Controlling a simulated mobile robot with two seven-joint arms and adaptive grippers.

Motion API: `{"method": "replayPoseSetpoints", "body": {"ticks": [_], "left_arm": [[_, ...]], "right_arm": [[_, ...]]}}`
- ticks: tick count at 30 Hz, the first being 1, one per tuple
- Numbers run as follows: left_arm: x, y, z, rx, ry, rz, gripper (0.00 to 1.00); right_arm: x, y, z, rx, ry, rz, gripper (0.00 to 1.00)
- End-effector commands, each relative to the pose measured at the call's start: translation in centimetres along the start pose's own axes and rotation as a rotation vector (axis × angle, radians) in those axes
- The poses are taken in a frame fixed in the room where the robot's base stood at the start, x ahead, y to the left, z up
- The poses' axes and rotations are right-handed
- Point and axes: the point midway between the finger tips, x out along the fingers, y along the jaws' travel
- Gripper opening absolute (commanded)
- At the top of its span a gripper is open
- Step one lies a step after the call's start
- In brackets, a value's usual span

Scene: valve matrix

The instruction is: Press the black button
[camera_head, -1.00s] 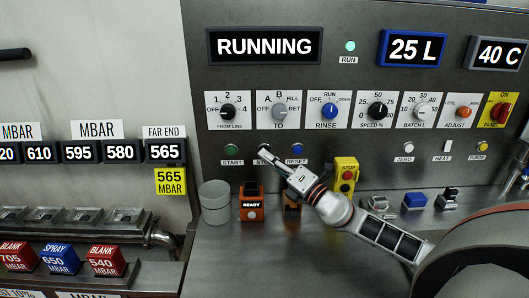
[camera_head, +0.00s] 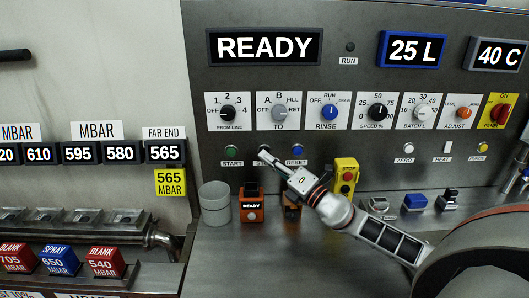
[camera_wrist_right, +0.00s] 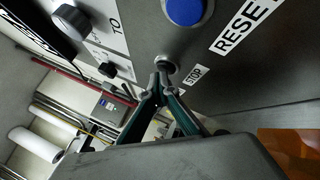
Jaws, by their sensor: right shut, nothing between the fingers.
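The black button (camera_head: 264,147) is the STOP button on the grey panel, between the green START button (camera_head: 231,149) and the blue RESET button (camera_head: 297,149). My right gripper (camera_head: 267,156) is shut and empty, with its tips at the black button. In the right wrist view, the gripper tips (camera_wrist_right: 160,69) meet the button's metal ring (camera_wrist_right: 168,64) beside the STOP label (camera_wrist_right: 193,75) and partly hide it; the contact itself is too small to be sure of. My left gripper is not in view.
The panel display (camera_head: 265,47) reads READY and the RUN lamp (camera_head: 350,47) is dark. A row of knobs sits above the buttons. A yellow stop box (camera_head: 346,174), an orange READY block (camera_head: 251,211) and a grey cylinder (camera_head: 215,203) stand on the bench below.

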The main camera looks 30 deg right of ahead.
Motion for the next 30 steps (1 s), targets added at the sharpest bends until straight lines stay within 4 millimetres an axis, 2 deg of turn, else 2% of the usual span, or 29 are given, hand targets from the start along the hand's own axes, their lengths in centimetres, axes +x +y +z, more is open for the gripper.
{"method": "replayPoseSetpoints", "body": {"ticks": [17, 30], "left_arm": [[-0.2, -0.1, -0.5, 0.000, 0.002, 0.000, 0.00], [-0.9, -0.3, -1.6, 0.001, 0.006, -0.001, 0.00]], "right_arm": [[-0.9, 0.7, -0.7, 0.002, 0.002, 0.000, 0.00], [-3.6, 2.7, -2.6, 0.001, 0.002, 0.001, 0.00]]}}
